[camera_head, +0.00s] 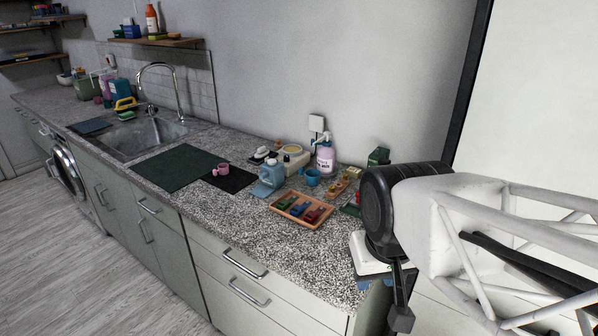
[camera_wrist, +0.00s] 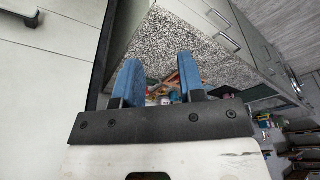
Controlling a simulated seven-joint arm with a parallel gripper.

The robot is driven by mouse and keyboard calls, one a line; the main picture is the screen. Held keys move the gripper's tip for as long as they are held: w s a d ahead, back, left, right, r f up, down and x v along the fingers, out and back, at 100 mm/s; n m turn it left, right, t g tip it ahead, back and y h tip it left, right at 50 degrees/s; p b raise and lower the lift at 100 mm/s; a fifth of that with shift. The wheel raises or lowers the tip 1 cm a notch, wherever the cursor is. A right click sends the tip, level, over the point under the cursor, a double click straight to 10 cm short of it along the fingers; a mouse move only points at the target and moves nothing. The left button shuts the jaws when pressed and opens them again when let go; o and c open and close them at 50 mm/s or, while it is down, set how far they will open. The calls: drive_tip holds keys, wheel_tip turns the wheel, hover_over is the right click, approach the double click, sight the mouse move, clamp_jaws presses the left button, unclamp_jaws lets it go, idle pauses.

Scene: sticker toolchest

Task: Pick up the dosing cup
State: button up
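A small pink cup (camera_head: 223,169) with a handle stands on a black mat on the counter. A teal cup (camera_head: 312,178) stands farther right, beside a light-blue jug (camera_head: 271,173). I cannot tell for sure which cup is the dosing cup. My gripper (camera_wrist: 158,72) shows in the wrist view with its two blue fingers apart and nothing between them. My arm is at the right of the head view, past the right part of the counter and well apart from both cups. The cups cannot be made out in the wrist view.
A wooden tray (camera_head: 279,205) with coloured pieces lies in front of the teal cup. A pump bottle (camera_head: 326,158) stands behind it. A dark green mat (camera_head: 176,167) and the sink (camera_head: 142,136) are to the left. The speckled counter's front strip (camera_head: 240,222) is clear.

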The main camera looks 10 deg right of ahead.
drive_tip(key=o, duration=0.6)
drive_tip(key=w+d+r+n+t+h, duration=0.1)
drive_tip(key=w+d+n+h, duration=0.25)
drive_tip(key=w, duration=0.45)
drive_tip(key=w+d+n+h, duration=0.2)
drive_tip(key=w+d+n, duration=0.15)
drive_tip(key=w, duration=0.45)
drive_tip(key=n+t+h, duration=0.2)
drive_tip(key=n+t, duration=0.4)
drive_tip(key=n, duration=1)
hover_over(309, 178)
drive_tip(key=s+d, duration=0.4)
drive_tip(key=s, duration=1.2)
wheel_tip(309, 178, down, 7)
drive_tip(key=w+a+f+n+t+y, duration=0.1)
drive_tip(key=w+f+n, duration=0.2)
drive_tip(key=w+a+f+n+t, duration=0.1)
drive_tip(key=w+a+f+n, duration=0.1)
drive_tip(key=w+f+n, duration=0.1)
drive_tip(key=w+a+f+n+t+y, duration=0.1)
drive_tip(key=w+a+f+n, duration=0.1)
drive_tip(key=w+f, duration=0.2)
drive_tip(key=shift+w+a+n+y, duration=0.1)
drive_tip(key=shift+a+n+y, duration=0.05)
drive_tip(key=shift+n+y, duration=0.25)
drive_tip(key=shift+x, duration=1.25)
